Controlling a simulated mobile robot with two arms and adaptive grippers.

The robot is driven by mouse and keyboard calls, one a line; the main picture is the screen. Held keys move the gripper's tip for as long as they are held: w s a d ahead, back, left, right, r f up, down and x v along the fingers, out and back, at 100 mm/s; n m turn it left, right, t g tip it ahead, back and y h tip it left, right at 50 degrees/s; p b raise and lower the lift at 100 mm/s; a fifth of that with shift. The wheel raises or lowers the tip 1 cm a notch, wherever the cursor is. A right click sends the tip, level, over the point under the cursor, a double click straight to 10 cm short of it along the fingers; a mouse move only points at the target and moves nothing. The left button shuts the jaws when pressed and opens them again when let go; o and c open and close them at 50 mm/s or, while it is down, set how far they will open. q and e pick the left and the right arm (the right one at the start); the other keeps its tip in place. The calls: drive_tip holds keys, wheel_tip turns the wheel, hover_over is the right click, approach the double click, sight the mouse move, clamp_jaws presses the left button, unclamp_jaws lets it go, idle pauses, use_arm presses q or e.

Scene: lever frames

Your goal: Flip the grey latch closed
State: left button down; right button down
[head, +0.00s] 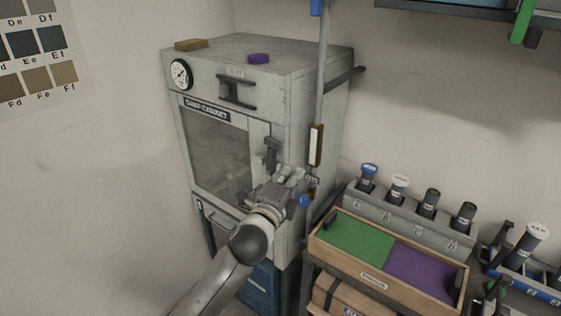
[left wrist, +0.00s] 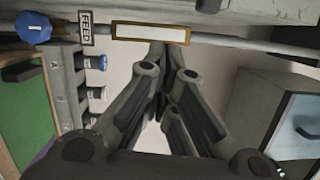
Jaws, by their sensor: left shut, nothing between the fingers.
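A grey latch (head: 271,152) is on the right side of the front of the pale cabinet (head: 270,85), beside the glass door. Its handle looks upright, but I cannot tell whether it is open or closed. My left gripper (head: 297,174) is just below and right of the latch, in front of the cabinet's right edge. Its fingers are shut and empty, and they point away from me in the left wrist view (left wrist: 166,58). I see no contact with the latch. I cannot make out the latch in the left wrist view. My right gripper is not in view.
A vertical pipe (head: 321,80) with a pale gauge plate (head: 316,145) and a blue knob (head: 304,201) stands close to my left gripper. A wooden tray (head: 373,278) with green and purple halves and a rack of bottles (head: 410,220) stand at the right.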

sight(272, 157)
use_arm(q)
drive_tip(key=w+a+p, duration=0.1)
drive_tip(key=w, duration=0.1)
drive_tip(key=w+a+p, duration=0.1)
drive_tip(key=shift+w+a+r, duration=0.2)
drive_tip(key=shift+w+a, duration=0.15)
drive_tip(key=shift+w, duration=0.1)
